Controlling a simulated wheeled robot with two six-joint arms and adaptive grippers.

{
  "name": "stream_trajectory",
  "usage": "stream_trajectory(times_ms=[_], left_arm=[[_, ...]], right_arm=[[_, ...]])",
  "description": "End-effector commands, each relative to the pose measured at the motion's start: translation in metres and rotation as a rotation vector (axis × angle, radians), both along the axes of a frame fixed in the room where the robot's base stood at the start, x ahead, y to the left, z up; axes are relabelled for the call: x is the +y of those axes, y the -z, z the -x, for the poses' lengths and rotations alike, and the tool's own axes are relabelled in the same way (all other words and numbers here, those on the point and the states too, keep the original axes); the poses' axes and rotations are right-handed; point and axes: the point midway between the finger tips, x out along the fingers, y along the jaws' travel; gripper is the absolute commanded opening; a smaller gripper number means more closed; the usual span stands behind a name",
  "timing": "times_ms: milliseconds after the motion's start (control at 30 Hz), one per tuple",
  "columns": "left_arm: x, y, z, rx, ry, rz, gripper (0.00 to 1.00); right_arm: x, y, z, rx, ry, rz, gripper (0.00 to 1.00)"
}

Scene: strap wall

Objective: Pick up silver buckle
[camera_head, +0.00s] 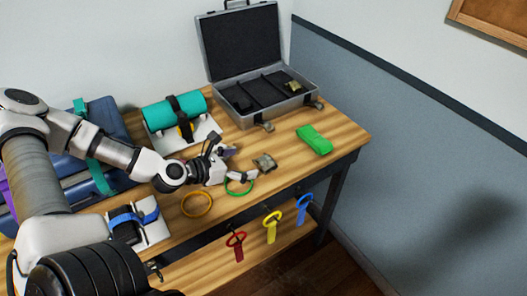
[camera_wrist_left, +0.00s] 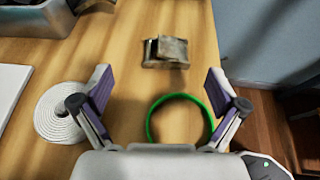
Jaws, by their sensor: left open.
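The silver buckle (camera_head: 265,162) lies on the wooden table, right of my left gripper in the head view. In the left wrist view the silver buckle (camera_wrist_left: 166,52) is ahead of the fingertips, between their lines. My left gripper (camera_head: 240,163) is open and empty; its two fingers also show in the left wrist view (camera_wrist_left: 158,84). A gap of bare table lies between the fingers and the buckle. A second buckle-like metal piece (camera_head: 293,87) sits inside the open case. My right gripper is not in view.
A green ring (camera_head: 240,187) lies under the left gripper, with an orange ring (camera_head: 197,204) nearby. A white rolled strap (camera_wrist_left: 60,114) is left of the fingers. A green folded strap (camera_head: 314,140) and the open case (camera_head: 262,113) stand beyond. The table's front edge is close.

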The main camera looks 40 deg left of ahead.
Motion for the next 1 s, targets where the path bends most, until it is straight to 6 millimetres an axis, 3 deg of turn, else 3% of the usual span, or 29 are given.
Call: stream_trajectory(times_ms=[100,300,533,700,967,1000], left_arm=[[-0.004,0.013,-0.01,0.001,0.006,-0.007,0.97],[-0.008,0.015,-0.021,0.0,0.002,-0.003,0.97],[-0.018,0.031,-0.041,0.003,0.007,-0.008,0.97],[-0.023,0.035,-0.058,0.001,0.004,-0.004,0.97],[-0.023,0.035,-0.061,-0.001,0.0,0.0,0.97],[-0.023,0.035,-0.061,-0.001,0.0,0.0,0.86]], right_arm=[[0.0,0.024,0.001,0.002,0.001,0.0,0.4],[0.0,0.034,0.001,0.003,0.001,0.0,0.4],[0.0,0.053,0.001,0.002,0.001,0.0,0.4],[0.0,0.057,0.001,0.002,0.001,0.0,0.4],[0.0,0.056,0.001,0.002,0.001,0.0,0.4],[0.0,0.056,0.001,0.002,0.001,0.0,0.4]])
